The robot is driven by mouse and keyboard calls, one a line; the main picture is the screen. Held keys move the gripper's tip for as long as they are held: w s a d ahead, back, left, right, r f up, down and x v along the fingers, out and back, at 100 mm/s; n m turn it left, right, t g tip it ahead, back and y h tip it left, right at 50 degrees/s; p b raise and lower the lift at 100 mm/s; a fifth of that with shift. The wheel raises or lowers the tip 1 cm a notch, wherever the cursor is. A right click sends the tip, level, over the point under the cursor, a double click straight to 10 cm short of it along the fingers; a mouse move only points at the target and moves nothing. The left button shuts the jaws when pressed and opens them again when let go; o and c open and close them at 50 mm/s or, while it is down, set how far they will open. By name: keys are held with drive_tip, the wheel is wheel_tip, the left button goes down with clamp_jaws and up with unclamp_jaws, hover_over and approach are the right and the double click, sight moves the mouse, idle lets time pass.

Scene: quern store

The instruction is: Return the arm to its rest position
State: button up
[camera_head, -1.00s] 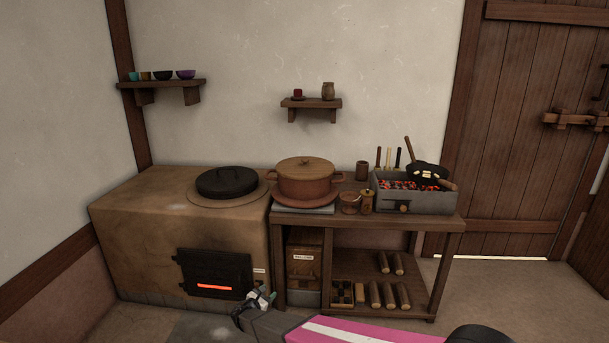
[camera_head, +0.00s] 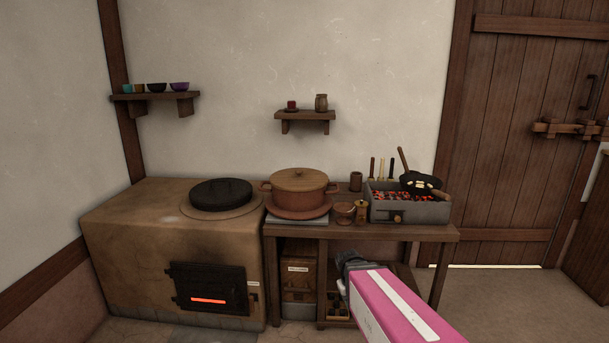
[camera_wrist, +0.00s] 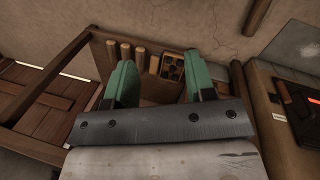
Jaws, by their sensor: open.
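My gripper (camera_wrist: 158,88) shows in the wrist view with two green fingers spread apart and nothing between them. Beyond the fingers are the lower shelf of the wooden table, several short logs (camera_wrist: 125,52) and a small divided box (camera_wrist: 173,68). In the head view my pink arm reaches in from the bottom right. Its dark end is in front of the wooden table (camera_head: 400,235), below the tabletop. The fingertips are hidden in that view.
A clay stove (camera_head: 130,235) with a glowing firebox (camera_head: 208,290) stands left. On the table are a lidded pot (camera_head: 298,190) and a charcoal grill (camera_head: 410,210) with a pan (camera_head: 420,183). A barred door (camera_head: 510,130) is at right. Floor right of the table looks clear.

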drive_tip(key=shift+s+d+r+m+y, duration=0.3)
drive_tip(key=shift+s+r+m+y, duration=0.35)
drive_tip(key=shift+s+r, duration=0.2)
drive_tip(key=shift+s+d+r+m+y, duration=0.3)
drive_tip(key=shift+s+r+m+y, duration=0.25)
drive_tip(key=shift+s+r+m, duration=0.3)
